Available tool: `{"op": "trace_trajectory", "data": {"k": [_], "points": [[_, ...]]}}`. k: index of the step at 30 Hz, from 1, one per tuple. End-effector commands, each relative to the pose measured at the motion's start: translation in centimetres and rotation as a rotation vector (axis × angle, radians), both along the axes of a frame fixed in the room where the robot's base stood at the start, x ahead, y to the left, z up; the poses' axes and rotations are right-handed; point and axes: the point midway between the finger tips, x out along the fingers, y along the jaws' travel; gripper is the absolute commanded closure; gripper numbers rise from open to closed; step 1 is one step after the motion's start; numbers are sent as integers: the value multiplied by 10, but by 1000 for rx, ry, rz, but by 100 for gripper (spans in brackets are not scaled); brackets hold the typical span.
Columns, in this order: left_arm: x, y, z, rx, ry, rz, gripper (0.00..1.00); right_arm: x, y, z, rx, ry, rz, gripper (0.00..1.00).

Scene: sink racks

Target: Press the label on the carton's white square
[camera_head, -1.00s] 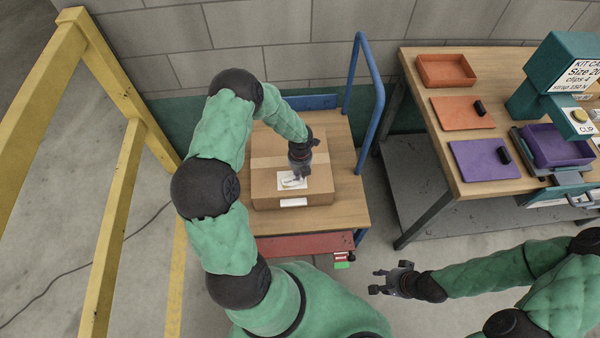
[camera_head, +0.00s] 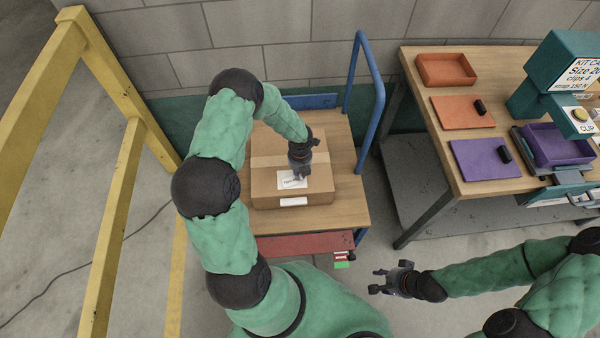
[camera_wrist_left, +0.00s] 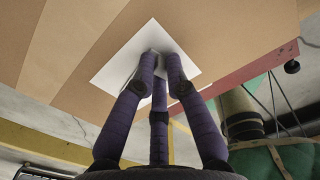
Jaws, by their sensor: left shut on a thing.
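The brown carton (camera_head: 265,185) sits on the wooden-topped cart with its white square (camera_head: 283,184) facing up. The square also shows in the wrist view (camera_wrist_left: 115,70). My left gripper (camera_head: 300,174) is over the square, its fingertips (camera_wrist_left: 160,58) close together and down at the square. It is shut on the label (camera_head: 293,178), which lies on or just over the square; the fingers hide part of it, and I cannot tell whether it is fully flat. My right gripper (camera_head: 379,281) is open and empty, away from the carton.
The cart (camera_head: 345,210) has a blue handle (camera_head: 378,110) at right. A second white patch (camera_head: 293,202) is on the carton's front. A bench (camera_head: 430,80) with orange and purple trays stands right. A yellow frame (camera_head: 110,220) stands left.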

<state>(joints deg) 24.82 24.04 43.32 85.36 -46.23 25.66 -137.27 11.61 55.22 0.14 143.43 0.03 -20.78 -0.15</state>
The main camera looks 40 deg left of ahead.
Motion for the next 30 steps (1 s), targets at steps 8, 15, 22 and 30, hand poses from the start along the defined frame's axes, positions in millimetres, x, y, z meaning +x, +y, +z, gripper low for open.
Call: {"op": "trace_trajectory", "data": {"k": [8, 15, 22, 30], "points": [[-1, 0, -1, -1, 2, 0, 58, 0, 0, 0, 0, 0, 0, 60], [0, 0, 1, 0, 1, 0, 58, 0, 0, 0, 0, 0, 0, 60], [1, 0, 28, 0, -2, 1, 58, 0, 0, 0, 0, 0, 0, 60], [1, 0, 82, 1, -3, 0, 58, 0, 0, 0, 0, 0, 0, 60]]}}
